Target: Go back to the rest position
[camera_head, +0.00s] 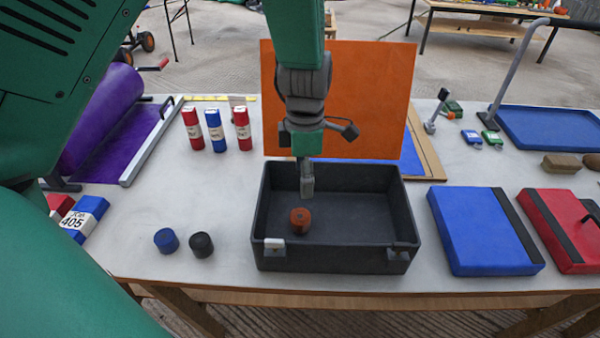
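My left gripper (307,190) points down over the dark grey open box (335,260), on an arm that reaches down from the top of the picture. Its fingers show as one narrow column, so I cannot tell whether they are apart. No object shows held in it. An orange-red round piece (300,220) lies on the box floor, just below the fingertips and apart from them. Large green links of my own arm fill the left side and hide part of the table there. My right gripper is not in view.
An orange panel (385,95) stands upright behind the box. Red and blue cylinders (215,130) stand behind left; blue and black caps (184,242) lie at front left. Blue (480,230) and red (555,225) cases lie right. The purple roll (100,115) is at far left.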

